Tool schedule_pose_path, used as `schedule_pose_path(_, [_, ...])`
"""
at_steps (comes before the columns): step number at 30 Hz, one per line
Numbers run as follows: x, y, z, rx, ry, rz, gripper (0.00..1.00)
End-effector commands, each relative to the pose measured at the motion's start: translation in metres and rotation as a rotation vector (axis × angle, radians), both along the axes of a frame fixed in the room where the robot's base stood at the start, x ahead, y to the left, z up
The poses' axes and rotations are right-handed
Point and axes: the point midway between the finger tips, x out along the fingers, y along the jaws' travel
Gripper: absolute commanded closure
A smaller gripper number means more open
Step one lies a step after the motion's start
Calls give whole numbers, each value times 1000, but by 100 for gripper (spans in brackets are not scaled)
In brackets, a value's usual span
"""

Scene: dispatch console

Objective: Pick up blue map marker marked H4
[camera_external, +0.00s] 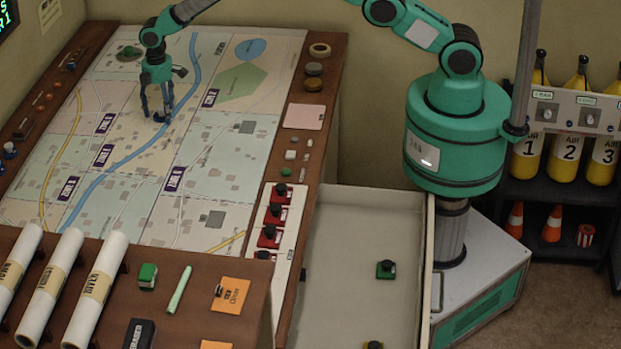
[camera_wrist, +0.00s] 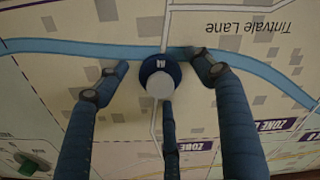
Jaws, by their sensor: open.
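A round blue map marker (camera_wrist: 160,78) with a pale grey knob stands on the map near the printed river. Small white characters show on its blue rim, too small to read surely. My gripper (camera_wrist: 158,66) is open above the map, with its fingers spread around the marker. Gaps show between the fingertips and the marker in the wrist view. In the external view my gripper (camera_external: 157,112) points down over the map's middle, and its fingers partly hide the blue marker (camera_external: 160,118).
A green marker (camera_external: 130,52) stands at the map's far left corner. Red markers (camera_external: 278,213) sit in a white rack right of the map. An open drawer (camera_external: 345,235) holds a green marker (camera_external: 386,269). Rolled maps (camera_external: 55,280) lie in front. The map around my gripper is mostly clear.

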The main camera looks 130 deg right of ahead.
Motion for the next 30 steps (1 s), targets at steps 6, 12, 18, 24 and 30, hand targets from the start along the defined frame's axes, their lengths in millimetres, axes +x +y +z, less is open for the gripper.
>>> schedule_pose_path(6, [0, 0, 0, 0, 0, 0, 61])
schedule_pose_path(12, [0, 0, 0, 0, 0, 0, 82])
schedule_pose_path(18, [0, 0, 0, 0, 0, 0, 82])
schedule_pose_path(24, [0, 0, 4, 0, -1, 0, 82])
schedule_pose_path(30, [1, -1, 19, -2, -2, 0, 82])
